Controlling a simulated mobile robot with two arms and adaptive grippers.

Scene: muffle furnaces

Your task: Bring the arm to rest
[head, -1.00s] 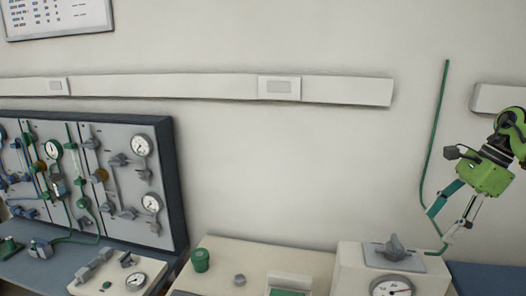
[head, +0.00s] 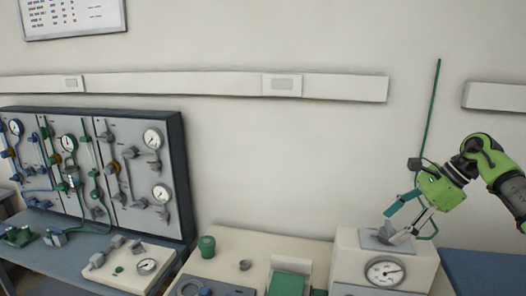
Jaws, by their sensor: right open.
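My right gripper (head: 395,226) is green with one teal finger and one grey finger. It comes in from the right and points down and to the left. Its fingers are apart, at the grey knob (head: 384,236) on top of a cream box (head: 350,262) with a round dial. The fingertips overlap the knob in the picture; I cannot tell whether they touch it. My left gripper is not in view.
A green cable (head: 431,115) runs up the wall behind my right gripper. A panel (head: 120,195) with gauges and valves stands at the left.

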